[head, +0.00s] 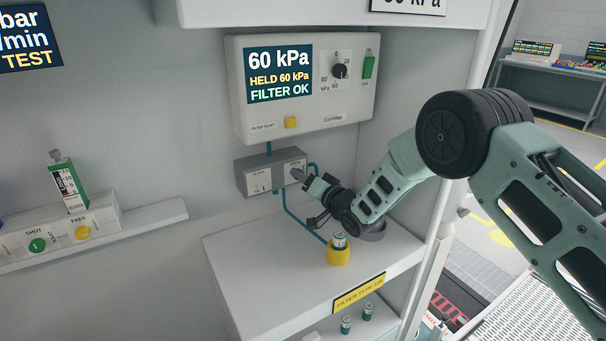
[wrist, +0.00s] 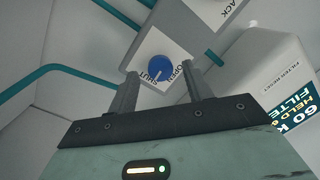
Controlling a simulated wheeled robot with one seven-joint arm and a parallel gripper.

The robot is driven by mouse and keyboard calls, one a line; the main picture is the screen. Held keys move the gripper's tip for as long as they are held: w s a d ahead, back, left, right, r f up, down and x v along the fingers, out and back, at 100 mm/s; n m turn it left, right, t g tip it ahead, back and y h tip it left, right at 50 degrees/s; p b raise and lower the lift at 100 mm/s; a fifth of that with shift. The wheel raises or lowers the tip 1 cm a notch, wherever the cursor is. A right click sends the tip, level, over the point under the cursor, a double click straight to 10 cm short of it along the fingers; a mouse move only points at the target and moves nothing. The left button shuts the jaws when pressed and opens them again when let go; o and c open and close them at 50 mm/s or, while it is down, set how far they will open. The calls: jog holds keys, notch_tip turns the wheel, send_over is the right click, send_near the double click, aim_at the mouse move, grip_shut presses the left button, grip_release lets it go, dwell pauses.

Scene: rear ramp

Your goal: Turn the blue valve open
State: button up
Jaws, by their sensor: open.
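The blue valve (wrist: 161,69) is a round blue knob on a white label marked SHUT and OPEN, seen in the wrist view just beyond my fingertips. A pale pointer line on the knob points toward the SHUT side. My gripper (wrist: 160,88) is open and empty, with its two fingers apart and the knob showing between and beyond them. In the head view my gripper (head: 303,178) is at the right part of the grey valve box (head: 252,181), and it hides the knob there. I cannot tell whether the fingers touch the knob.
A panel (head: 236,80) above reads 60 kPa, HELD 60 kPa, FILTER OK. Teal tubes (head: 299,222) run from the valve box. A yellow cup (head: 339,256) holding a small canister stands on the white shelf (head: 260,262) below my arm. The shelf's left part is clear.

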jog(key=shift+w+a, duration=0.4)
jog(key=shift+w, duration=0.05)
jog(key=c, duration=1)
jog(key=shift+o, duration=0.2)
